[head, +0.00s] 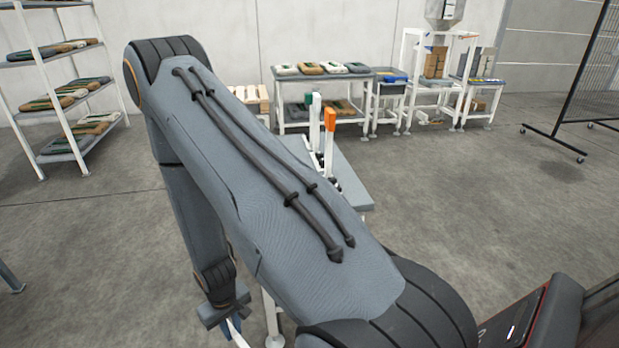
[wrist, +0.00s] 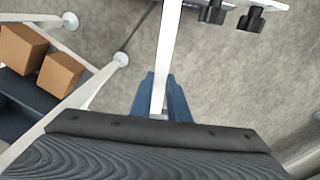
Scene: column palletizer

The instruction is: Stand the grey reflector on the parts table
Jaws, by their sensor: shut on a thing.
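My gripper (wrist: 163,98) is shut on a long pale bar (wrist: 168,50), which runs up out of the top of the wrist view. In the head view my gripper (head: 230,312) is low at left, below my arm, and a pale piece (head: 236,332) shows under it. No grey reflector head shows, so I cannot tell whether this bar belongs to it. A grey-topped table (head: 352,178), perhaps the parts table, stands beyond my arm, which hides part of it. On it stand an upright with an orange head (head: 330,119) and a white upright (head: 316,106).
In the wrist view, black knobbed parts (wrist: 252,19) lie at top right and brown boxes (wrist: 60,73) at left. A bag-laden rack (head: 68,95) stands at far left, a bench with bags (head: 325,75) at the back. Floor at right is clear up to a mesh fence (head: 590,75).

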